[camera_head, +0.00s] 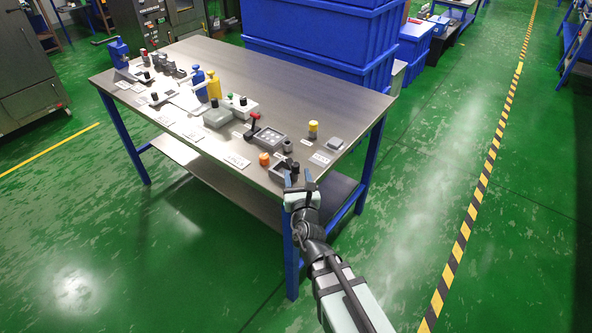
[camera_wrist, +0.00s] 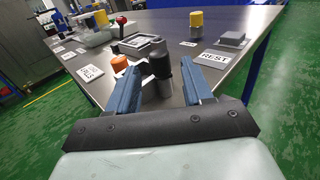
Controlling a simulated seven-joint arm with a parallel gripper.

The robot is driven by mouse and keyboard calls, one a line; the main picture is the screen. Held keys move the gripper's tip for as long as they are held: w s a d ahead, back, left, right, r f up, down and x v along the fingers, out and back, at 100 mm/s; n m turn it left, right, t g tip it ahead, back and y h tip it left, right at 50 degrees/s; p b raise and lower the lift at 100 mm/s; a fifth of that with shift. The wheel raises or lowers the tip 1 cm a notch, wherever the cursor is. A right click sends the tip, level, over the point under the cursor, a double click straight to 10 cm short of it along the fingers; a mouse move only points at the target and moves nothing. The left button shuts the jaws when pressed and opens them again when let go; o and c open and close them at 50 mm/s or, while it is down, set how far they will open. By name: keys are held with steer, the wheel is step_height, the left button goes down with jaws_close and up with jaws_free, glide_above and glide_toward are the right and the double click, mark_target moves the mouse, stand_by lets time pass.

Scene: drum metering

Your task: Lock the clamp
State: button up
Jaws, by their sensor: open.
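My gripper (camera_head: 298,179) is open at the table's front right corner; its two blue fingers also show in the wrist view (camera_wrist: 160,67). Between and beyond the fingers stands a black-topped cylinder (camera_wrist: 158,58) with a dark body; I see no contact with it. In the head view, a dark fixture with a black knob (camera_head: 294,167) stands just beyond the fingertips. A red-knobbed lever (camera_head: 254,117) on a dark base stands farther back; it also shows in the wrist view (camera_wrist: 121,20). No clamp is labelled legibly, so I cannot tell which fixture is the clamp or its state.
An orange-capped piece (camera_head: 264,159) is left of the gripper. A yellow-topped cylinder (camera_head: 313,129) and a grey block (camera_head: 335,143) near a "REST" label (camera_wrist: 213,57) are to the right. Several fixtures line the table's left part. The metal table's (camera_head: 345,100) back right is clear.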

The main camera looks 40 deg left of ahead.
steer(key=shift+v, duration=1.5)
